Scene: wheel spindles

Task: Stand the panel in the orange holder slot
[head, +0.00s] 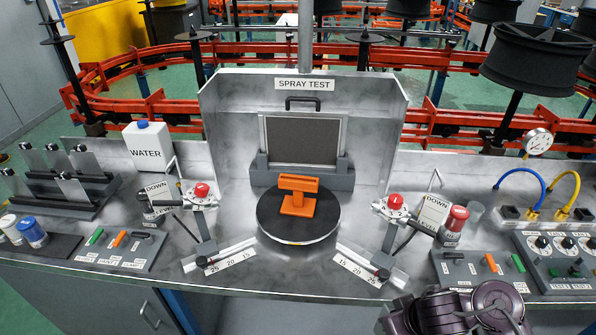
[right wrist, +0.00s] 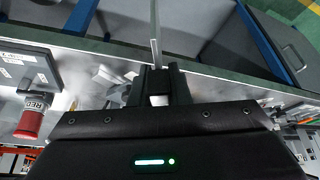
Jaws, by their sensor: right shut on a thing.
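The orange holder (head: 298,194) stands upright on the round black turntable (head: 298,222) in the middle of the bench. Its top bar is empty, with no panel standing in it. My right arm shows at the bottom right edge of the head view, where its fingers cannot be made out. In the right wrist view my right gripper (right wrist: 160,78) is shut on a thin grey panel (right wrist: 155,40), seen almost edge-on and extending beyond the fingertips. The holder is not visible in the right wrist view. My left gripper is not in view.
A metal spray booth (head: 375,110) surrounds the turntable's back and sides. Red-capped spray stands (head: 201,190) flank it on both sides. A rack (head: 60,190) with several grey panels is at the left. A red can (head: 453,222) and switch boxes (head: 480,272) stand at the right.

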